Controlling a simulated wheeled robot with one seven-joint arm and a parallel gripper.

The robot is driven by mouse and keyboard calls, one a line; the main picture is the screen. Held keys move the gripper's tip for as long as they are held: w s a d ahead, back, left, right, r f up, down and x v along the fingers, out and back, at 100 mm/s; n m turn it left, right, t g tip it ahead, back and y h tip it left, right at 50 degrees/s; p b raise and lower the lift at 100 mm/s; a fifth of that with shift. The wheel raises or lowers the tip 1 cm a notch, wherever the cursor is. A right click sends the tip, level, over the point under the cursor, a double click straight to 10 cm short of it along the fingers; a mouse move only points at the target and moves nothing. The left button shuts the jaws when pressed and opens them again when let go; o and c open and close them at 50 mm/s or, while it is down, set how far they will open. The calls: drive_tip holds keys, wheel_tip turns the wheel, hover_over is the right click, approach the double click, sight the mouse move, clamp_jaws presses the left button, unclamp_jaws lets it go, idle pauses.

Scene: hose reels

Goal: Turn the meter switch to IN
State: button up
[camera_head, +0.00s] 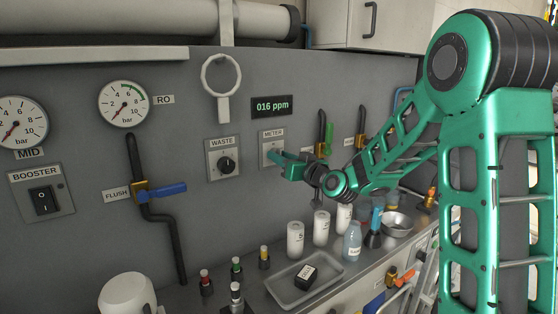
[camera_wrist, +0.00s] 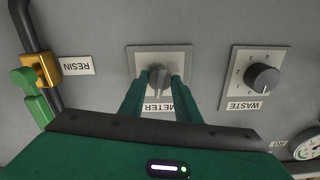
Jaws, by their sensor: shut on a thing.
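The meter switch is a grey knob (camera_wrist: 158,78) on a pale square plate labelled METER (camera_wrist: 140,64), which the wrist view shows upside down. In the head view the METER plate (camera_head: 266,148) is on the grey wall panel, below a display reading 016 ppm (camera_head: 271,106). My gripper (camera_wrist: 157,82) is at the knob, with one green finger on each side, shut on it. In the head view my gripper (camera_head: 279,156) hides the knob. The position marks on the plate are too small or covered to read.
A black WASTE knob (camera_head: 226,165) is just left of the meter. A RESIN label (camera_wrist: 77,66) and a green-handled valve (camera_wrist: 32,95) are on the other side. Bottles, a tray (camera_head: 283,291) and a metal bowl (camera_head: 397,224) stand on the counter below.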

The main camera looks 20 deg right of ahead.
drive_tip(key=shift+d+f+n, duration=0.1)
drive_tip(key=shift+f+n, duration=0.15)
drive_tip(key=shift+n, duration=0.55)
drive_tip(key=o, duration=1)
drive_tip(key=shift+o, duration=0.2)
drive_tip(key=shift+r, duration=0.1)
drive_tip(key=shift+s, duration=0.1)
drive_tip(key=v, duration=1)
drive_tip(key=shift+s, duration=0.25)
